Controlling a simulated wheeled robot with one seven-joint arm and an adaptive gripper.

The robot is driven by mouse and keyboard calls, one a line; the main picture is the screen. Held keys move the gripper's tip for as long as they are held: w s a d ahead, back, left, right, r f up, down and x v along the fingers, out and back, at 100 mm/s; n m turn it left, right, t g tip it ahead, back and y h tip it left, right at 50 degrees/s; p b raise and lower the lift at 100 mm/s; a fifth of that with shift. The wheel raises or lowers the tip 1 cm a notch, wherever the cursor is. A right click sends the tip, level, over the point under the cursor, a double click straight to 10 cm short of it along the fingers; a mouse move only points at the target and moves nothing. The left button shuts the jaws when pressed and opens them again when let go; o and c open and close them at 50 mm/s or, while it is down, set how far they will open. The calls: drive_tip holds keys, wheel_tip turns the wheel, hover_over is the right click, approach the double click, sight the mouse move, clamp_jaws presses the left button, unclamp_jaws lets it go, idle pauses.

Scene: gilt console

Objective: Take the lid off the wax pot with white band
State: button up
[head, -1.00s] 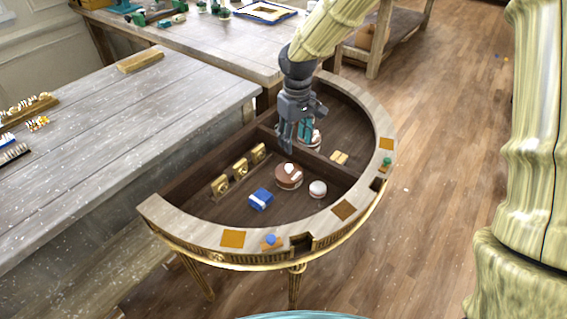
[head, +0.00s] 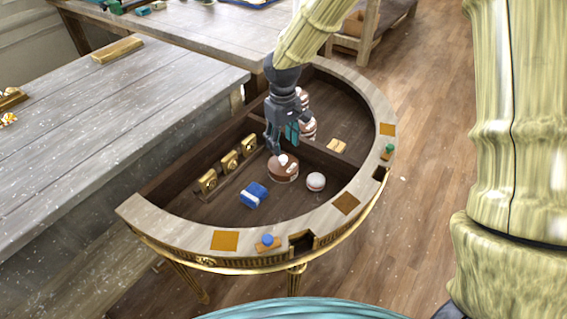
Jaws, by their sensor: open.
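A round brown pot (head: 283,170) with white patches on top stands in the front compartment of the half-round console. A small pale pinkish round pot (head: 315,182) stands to its right. A taller brown-and-white round thing (head: 308,128) stands behind the divider, partly hidden by my gripper. I cannot tell for sure which one is the wax pot with white band. My gripper (head: 280,143) is open and points down, its fingertips just above or at the far left edge of the brown pot. Contact cannot be made out.
The console's pale rim (head: 185,233) surrounds the compartments. A dark divider (head: 325,160) runs beside the pots. A blue box (head: 253,194) and several gold fittings (head: 229,163) are close by. A grey wooden table (head: 110,130) stands at left.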

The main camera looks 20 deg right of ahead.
sight(284, 158)
drive_tip(key=shift+s+f+p, duration=0.15)
drive_tip(key=shift+f, duration=1.55)
drive_tip(key=shift+s+f+p, duration=0.1)
drive_tip(key=shift+f+p, duration=0.05)
drive_tip(key=shift+f, duration=1.5)
drive_tip(key=shift+c, duration=0.5)
drive_tip(key=c, duration=0.9)
drive_tip(key=shift+r, duration=0.1)
clamp_jaws()
